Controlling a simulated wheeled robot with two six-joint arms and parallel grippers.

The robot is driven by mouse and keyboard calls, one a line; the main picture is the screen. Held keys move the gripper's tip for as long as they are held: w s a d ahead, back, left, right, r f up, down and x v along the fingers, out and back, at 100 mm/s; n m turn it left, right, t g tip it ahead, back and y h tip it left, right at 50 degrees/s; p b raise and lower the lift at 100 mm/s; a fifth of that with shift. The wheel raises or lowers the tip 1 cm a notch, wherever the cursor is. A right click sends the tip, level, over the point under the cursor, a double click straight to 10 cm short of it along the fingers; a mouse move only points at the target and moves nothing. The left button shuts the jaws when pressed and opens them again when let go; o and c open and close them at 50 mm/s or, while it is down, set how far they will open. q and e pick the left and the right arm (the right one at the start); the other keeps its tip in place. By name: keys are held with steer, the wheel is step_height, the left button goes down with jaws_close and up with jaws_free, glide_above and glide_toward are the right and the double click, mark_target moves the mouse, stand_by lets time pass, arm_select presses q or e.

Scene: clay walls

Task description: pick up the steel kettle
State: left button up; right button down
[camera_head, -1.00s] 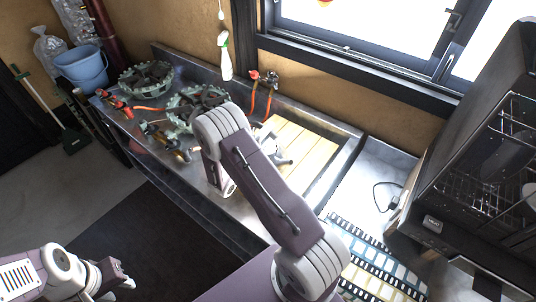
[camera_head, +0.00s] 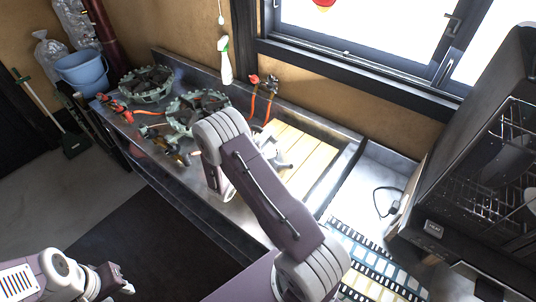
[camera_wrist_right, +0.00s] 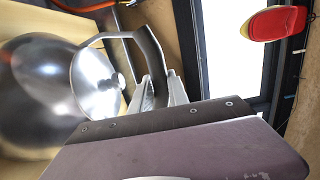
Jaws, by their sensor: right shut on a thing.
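The steel kettle (camera_wrist_right: 38,90) shows in the right wrist view on the left, with a shiny round body, a lid with a small knob (camera_wrist_right: 118,80) and a curved dark handle (camera_wrist_right: 149,55). My right gripper (camera_wrist_right: 157,90) is shut on the handle, with a pale finger on either side of it. In the head view my right arm hides most of the kettle, and only grey parts of the right gripper (camera_head: 280,160) show by the pale slatted board. My left gripper (camera_head: 118,282) is at the lower left, far from the kettle; its jaw gap is unclear.
Burner rings (camera_head: 147,84) and small tools crowd the left of the metal counter. A spray bottle (camera_head: 225,62) hangs by the window. A dark oven or rack (camera_head: 490,150) stands at right. A blue bucket (camera_head: 82,70) is at far left.

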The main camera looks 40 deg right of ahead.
steer(key=shift+r, duration=0.2)
steer(key=shift+r, duration=2)
steer(key=s+d+r, duration=0.6)
steer(key=d, duration=0.4)
steer(key=shift+r, duration=0.35)
steer(key=shift+s, duration=0.1)
